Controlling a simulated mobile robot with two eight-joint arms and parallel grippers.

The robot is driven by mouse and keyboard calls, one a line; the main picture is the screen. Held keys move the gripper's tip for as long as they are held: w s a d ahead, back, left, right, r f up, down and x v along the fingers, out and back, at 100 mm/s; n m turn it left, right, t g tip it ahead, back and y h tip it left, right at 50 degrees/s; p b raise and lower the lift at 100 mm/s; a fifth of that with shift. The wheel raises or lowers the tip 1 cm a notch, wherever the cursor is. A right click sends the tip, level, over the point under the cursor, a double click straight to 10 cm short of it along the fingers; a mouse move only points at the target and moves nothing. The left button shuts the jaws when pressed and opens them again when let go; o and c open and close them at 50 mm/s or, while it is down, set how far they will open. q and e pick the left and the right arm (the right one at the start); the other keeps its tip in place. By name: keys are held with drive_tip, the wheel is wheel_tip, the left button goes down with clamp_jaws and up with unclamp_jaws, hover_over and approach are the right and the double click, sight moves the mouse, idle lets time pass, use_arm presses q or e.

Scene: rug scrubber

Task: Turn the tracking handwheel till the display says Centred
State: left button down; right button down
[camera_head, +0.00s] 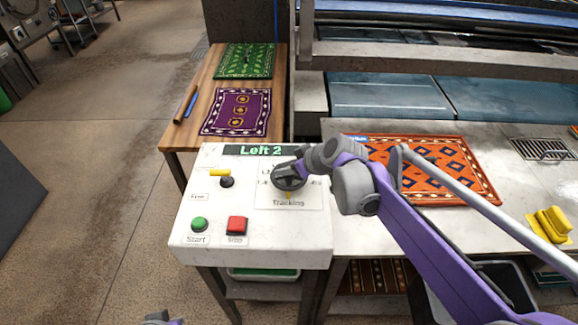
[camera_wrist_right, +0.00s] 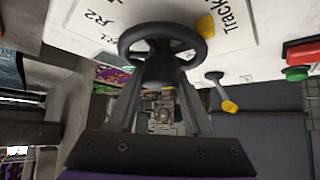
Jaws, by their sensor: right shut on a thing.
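The tracking handwheel (camera_head: 289,178) is a dark wheel on the sloping white control panel (camera_head: 205,255), above the label "Tracking". In the right wrist view the wheel (camera_wrist_right: 165,35) shows its rim and hub close up. My right gripper (camera_wrist_right: 160,80) is shut on the wheel's hub, with a finger on each side. In the head view my right wrist covers part of the wheel and the marks beside it. The display (camera_head: 255,150) at the panel's top reads "Left 2" in green. Only a sliver of my left arm shows at the bottom edge; its gripper is out of sight.
An orange rug (camera_head: 440,165) lies on the machine bed. A wooden table (camera_head: 190,115) holds purple and green rugs.

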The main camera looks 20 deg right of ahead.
drive_tip(key=shift+m, duration=0.3)
drive_tip(key=m+t+h, duration=0.1)
drive_tip(key=m+h, duration=0.2)
drive_tip(key=m, duration=0.1)
drive_tip(key=shift+a+m+h+p, duration=0.15)
drive_tip(key=shift+m+h+p, duration=0.15)
drive_tip(key=shift+h, duration=0.1)
drive_tip(key=m+h+p, duration=0.1)
drive_tip(key=m+h, duration=0.2)
drive_tip(key=m, duration=0.1)
drive_tip(key=shift+m+g+h+p, duration=0.6)
drive_tip(key=shift+m+h, duration=0.3)
drive_tip(key=shift+m, duration=0.3)
drive_tip(key=shift+c, duration=1.6)
unclamp_jaws()
